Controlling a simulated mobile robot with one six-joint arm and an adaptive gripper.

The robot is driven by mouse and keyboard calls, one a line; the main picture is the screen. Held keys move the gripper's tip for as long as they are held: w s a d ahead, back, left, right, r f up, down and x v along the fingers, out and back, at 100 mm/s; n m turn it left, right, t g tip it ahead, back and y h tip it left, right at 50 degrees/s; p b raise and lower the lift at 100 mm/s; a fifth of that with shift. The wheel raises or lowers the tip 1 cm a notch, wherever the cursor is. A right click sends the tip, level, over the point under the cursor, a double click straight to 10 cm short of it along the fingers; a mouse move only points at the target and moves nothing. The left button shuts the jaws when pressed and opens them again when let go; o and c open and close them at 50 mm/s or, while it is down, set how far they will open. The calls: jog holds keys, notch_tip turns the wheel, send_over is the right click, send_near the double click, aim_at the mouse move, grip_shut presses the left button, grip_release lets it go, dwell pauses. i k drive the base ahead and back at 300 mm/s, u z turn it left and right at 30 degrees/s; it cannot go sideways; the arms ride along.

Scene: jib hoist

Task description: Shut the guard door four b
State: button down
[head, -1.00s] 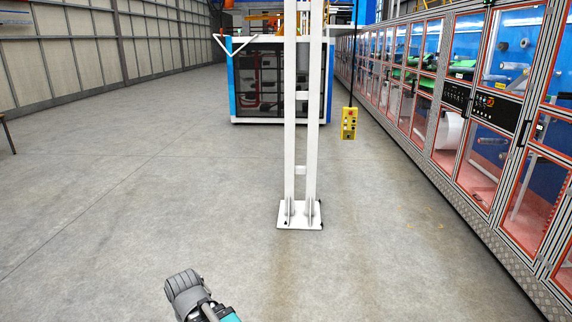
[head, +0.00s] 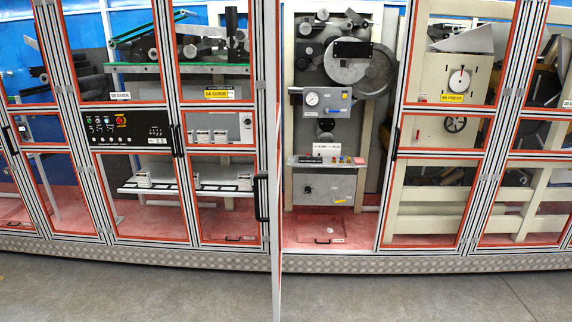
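A guard door (head: 277,230) stands open in the middle of the head view. I see it almost edge-on, as a thin pale upright that sticks out from the machine front toward me, its lower end reaching below the machine's base. A black bar handle (head: 262,198), larger than the other handles, shows at its left side. To its right is an uncovered bay (head: 330,215) with a gauge, rollers and a reddish floor. No label reading four b is legible on the open door. My gripper is not in view.
Closed framed doors with red edging flank the bay: a left panel (head: 218,210) and a right panel (head: 440,200) with yellow labels. A tread-plate base (head: 150,257) runs below. The grey concrete floor (head: 130,295) in front looks clear.

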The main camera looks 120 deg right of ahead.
aim_at(273, 19)
jog(key=z, duration=4)
jog(key=i, duration=1)
jog(key=z, duration=0.15)
